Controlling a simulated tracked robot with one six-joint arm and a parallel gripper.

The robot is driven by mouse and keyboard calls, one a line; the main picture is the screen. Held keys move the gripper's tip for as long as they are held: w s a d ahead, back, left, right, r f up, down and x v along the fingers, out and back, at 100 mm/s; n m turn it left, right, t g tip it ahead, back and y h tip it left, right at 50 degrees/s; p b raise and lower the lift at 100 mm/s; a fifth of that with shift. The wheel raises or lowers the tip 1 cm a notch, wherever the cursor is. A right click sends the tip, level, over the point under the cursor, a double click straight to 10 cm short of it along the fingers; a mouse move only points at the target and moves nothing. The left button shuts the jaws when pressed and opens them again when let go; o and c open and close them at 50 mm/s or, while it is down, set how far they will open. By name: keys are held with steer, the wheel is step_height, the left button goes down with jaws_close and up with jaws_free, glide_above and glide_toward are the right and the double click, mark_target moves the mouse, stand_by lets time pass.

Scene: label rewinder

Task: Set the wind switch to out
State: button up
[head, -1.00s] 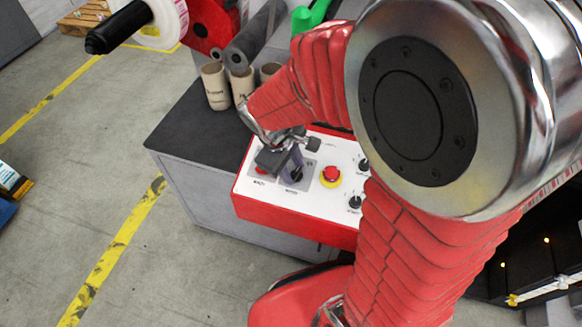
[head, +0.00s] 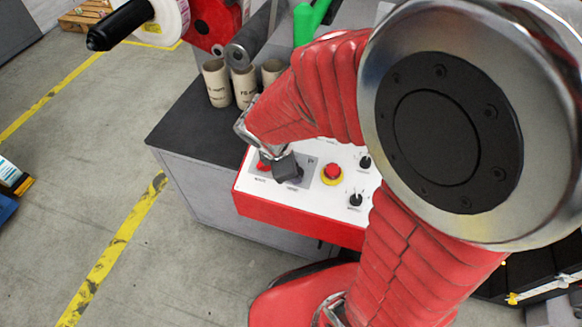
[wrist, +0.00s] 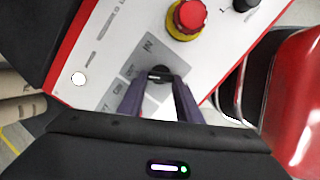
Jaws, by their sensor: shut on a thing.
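My gripper (wrist: 159,82) is shut on the knob, with one dark purple finger on each side. In the head view my gripper (head: 285,168) is over the left part of the panel, and its dark body and my arm hide the switch.
A red emergency stop (head: 331,174) on a yellow base sits close to the right of my gripper. Black knobs (head: 355,200) are farther right. A red button (head: 263,164) is just left. Cardboard cores (head: 216,83) stand on the dark bench (head: 185,135) behind.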

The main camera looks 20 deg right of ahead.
steer(key=shift+w+r, duration=0.1)
stand_by(0.4)
steer(key=o, duration=1)
steer(key=shift+o, duration=0.2)
steer(key=v, duration=1.3)
steer(key=shift+r, duration=0.25)
steer(key=shift+a, duration=0.1)
